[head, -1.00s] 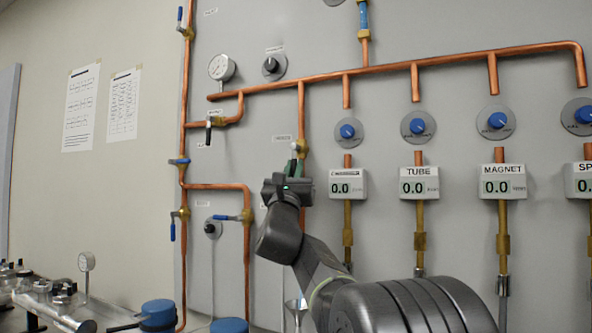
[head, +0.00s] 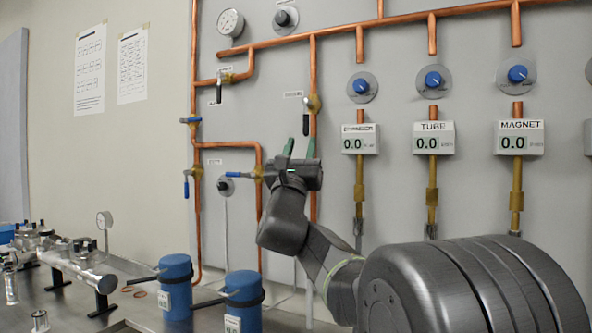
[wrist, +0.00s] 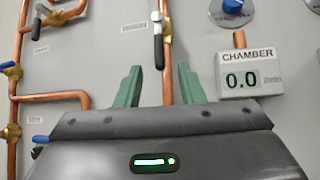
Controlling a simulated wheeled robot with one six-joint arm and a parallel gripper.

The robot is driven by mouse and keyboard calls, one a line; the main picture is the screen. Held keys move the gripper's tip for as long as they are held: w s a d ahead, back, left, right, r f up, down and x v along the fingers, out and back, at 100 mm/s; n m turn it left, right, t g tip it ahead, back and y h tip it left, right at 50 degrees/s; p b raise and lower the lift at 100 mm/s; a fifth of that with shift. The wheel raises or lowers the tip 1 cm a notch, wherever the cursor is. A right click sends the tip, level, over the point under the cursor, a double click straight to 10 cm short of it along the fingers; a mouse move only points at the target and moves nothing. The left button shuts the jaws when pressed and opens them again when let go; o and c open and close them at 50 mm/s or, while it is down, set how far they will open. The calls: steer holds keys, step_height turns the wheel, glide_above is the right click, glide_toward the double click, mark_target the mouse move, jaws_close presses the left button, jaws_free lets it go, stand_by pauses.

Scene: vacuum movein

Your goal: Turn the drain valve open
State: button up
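Several small lever valves sit on the copper pipes; their labels are too blurred to read, so I cannot tell which is the drain valve. The nearest is a brass valve (head: 313,103) with a black lever (head: 306,124) hanging down along the vertical pipe. The wrist view shows this valve (wrist: 157,17) and its lever (wrist: 158,50) at the top. My gripper (head: 299,150) is open and empty below the lever, apart from it. In the wrist view its two green fingers stand apart (wrist: 159,85), with the pipe seen between them.
Another black-lever valve (head: 219,92) is up left; blue-lever valves (head: 190,122) are lower left. Gauge boxes (head: 360,139) and blue knobs (head: 361,86) line the panel on the right. Blue canisters (head: 176,287) stand on the metal bench (head: 130,310).

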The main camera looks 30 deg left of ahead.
mark_target(305, 128)
steer(key=v, duration=0.6)
steer(key=shift+w, duration=0.1)
stand_by(0.3)
steer(key=p+x, duration=0.1)
steer(key=x, duration=1.3)
steer(key=shift+f, duration=0.1)
